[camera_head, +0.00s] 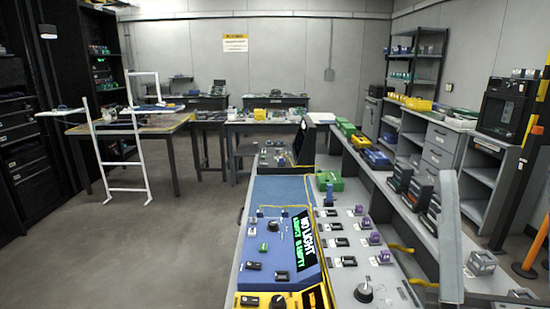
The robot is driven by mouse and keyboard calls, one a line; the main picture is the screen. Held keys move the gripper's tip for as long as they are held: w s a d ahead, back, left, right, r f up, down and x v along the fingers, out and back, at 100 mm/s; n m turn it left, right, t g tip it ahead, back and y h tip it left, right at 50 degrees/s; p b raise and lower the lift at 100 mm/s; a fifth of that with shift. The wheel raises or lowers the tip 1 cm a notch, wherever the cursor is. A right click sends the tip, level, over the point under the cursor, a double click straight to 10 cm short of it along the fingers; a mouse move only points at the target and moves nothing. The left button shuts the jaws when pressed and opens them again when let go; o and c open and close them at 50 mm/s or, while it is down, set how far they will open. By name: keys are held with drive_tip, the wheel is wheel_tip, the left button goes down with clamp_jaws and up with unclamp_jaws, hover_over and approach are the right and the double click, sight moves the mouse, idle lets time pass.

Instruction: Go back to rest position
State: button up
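My gripper does not show in the head view. A pale grey upright piece (450,238) stands at the lower right; I cannot tell whether it is part of my arm. The blue console (262,262) sits on the near workbench, with knobs, black switches and a dark screen (303,240) with green letters that seem to read "NO LIGHT". Right of it is a grey panel (340,268) with several purple-topped connectors, black blocks and a knob. A yellow unit (285,300) is cut off at the bottom edge.
A blue mat (283,190) and a green box (329,180) lie beyond the console. Shelves and a counter with bins (377,159) line the right. A white ladder-like frame (122,150) stands by the left table. The grey floor (150,240) at left is clear.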

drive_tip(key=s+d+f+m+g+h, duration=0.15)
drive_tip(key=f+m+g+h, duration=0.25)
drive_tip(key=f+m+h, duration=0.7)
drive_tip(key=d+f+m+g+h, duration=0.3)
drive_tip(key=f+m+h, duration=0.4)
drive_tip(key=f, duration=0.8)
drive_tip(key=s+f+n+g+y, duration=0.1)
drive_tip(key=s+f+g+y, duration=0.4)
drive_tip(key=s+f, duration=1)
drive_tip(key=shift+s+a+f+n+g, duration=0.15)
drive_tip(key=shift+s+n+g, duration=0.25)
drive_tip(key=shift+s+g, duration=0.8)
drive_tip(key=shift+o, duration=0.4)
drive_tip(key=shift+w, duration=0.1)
